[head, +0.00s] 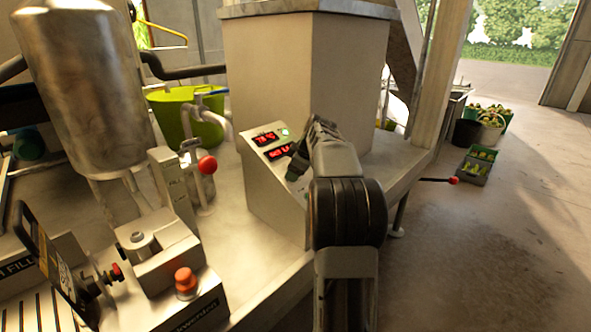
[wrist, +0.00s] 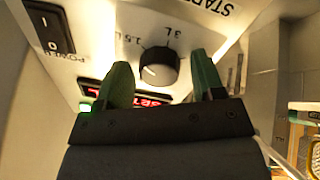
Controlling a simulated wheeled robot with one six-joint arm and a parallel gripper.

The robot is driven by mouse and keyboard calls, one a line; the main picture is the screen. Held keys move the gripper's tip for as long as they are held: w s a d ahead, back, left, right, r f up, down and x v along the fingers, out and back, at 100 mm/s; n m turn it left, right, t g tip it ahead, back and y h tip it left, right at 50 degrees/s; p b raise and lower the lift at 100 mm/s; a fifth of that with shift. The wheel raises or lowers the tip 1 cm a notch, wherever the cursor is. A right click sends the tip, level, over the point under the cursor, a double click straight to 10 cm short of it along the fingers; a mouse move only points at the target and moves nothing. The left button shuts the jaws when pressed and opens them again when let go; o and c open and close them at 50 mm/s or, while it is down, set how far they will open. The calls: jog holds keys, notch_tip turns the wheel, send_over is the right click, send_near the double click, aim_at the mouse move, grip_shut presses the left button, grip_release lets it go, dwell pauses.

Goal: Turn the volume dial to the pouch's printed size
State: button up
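The volume dial (wrist: 158,66) is a round black knob with a pale mark on its face. It sits on a light panel between printed "1.5 L" and "3 L" labels, which look tilted or inverted in the wrist view. My gripper (wrist: 163,75) is open, with one green finger on each side of the dial in the picture. Narrow gaps show beside the dial; I cannot tell how near the fingertips are in depth. In the head view my gripper (head: 298,160) is at the sloped control panel (head: 262,170), and my arm hides the dial. I cannot make out a pouch or its printed size.
Red displays (head: 267,138) and a lit green light (head: 284,132) are on the panel. A black power switch (wrist: 50,30) is at the wrist view's upper left. The floor at right is mostly clear.

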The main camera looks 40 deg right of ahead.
jog(key=shift+o, duration=0.3)
jog(key=p+v, duration=0.2)
jog(key=v, duration=1.1)
jog(key=shift+s+r, duration=0.25)
jog(key=shift+r, duration=0.1)
jog(key=s+a+f+m+g+p, duration=0.2)
jog(key=s+a+f+m+p, duration=0.15)
jog(key=a+f+m, duration=0.45)
jog(key=s+a+r+p, duration=0.1)
jog(key=s+a+p, duration=0.4)
jog(key=a, duration=0.5)
jog(key=s+a+r+p, duration=0.2)
jog(key=s+a+p, duration=0.3)
jog(key=s+a, duration=0.4)
jog(key=shift+a+n+g+h, duration=0.3)
jog(key=shift+a+n, duration=0.1)
jog(key=shift+a, duration=0.2)
